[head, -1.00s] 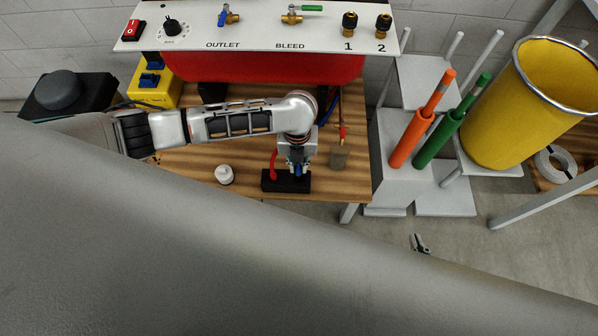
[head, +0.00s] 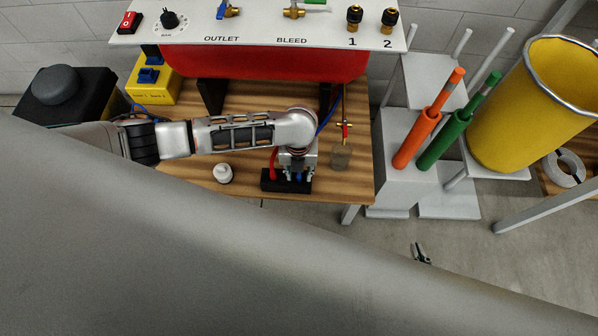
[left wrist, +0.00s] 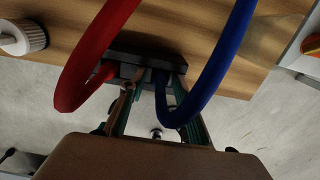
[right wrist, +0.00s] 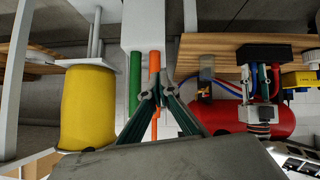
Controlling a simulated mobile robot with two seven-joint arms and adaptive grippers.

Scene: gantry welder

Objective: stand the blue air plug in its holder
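The black holder block (head: 272,185) lies near the front edge of the wooden table. The blue air plug (left wrist: 161,80) appears upright at the holder, with its blue hose (left wrist: 222,70) curving up from it; how deep it sits is hard to see. A red plug with a red hose (left wrist: 85,60) stands beside it in the same holder. My left gripper (head: 298,178) is over the holder, and in the left wrist view (left wrist: 154,82) its fingers are spread either side of the blue plug with gaps. My right gripper (right wrist: 157,82) is away from the table, fingertips together and empty.
A white knobbed piece (head: 223,173) stands left of the holder, and a small greyish block (head: 341,157) right of it. The red tank (head: 265,63) and white panel (head: 210,30) are behind. Orange (head: 417,138) and green (head: 445,135) cylinders and a yellow bin (head: 510,110) stand right.

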